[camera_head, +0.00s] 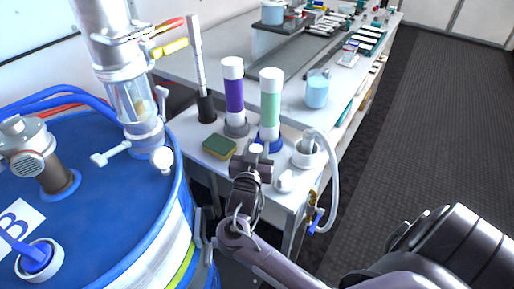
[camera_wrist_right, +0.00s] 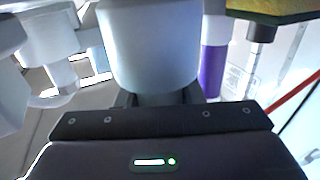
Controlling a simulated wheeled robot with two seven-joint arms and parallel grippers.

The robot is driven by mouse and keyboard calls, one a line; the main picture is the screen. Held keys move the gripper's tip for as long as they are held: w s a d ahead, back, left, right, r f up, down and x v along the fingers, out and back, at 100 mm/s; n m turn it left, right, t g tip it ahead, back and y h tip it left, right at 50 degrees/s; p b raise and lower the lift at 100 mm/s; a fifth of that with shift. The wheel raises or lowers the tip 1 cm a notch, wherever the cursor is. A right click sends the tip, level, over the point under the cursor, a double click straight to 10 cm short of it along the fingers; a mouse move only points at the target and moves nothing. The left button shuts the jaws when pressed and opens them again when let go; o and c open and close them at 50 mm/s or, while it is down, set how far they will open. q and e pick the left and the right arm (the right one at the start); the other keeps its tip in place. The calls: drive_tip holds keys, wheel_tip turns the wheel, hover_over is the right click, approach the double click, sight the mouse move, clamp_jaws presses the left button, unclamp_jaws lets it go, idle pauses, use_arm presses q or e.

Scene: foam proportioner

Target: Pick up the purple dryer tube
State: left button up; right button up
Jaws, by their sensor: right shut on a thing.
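The purple dryer tube (camera_head: 234,96) stands upright in a grey base on the white bench, with a white cap on top. It also shows in the right wrist view (camera_wrist_right: 212,70), behind the thing in my jaws and to its right. My right gripper (camera_head: 256,155) is in front of the tubes, apart from the purple one. It is shut on a white cylindrical piece (camera_wrist_right: 150,45); I cannot tell exactly what that is. My left gripper is not in view.
A green tube (camera_head: 270,98) in a blue base stands right of the purple one. A green-yellow sponge (camera_head: 219,147), a dark holder (camera_head: 206,108) with a white rod, and a hosed white vessel (camera_head: 305,155) are close by. A blue drum (camera_head: 110,175) fills the left.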

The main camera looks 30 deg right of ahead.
drive_tip(key=shift+f, duration=0.15)
drive_tip(key=o, duration=1.1)
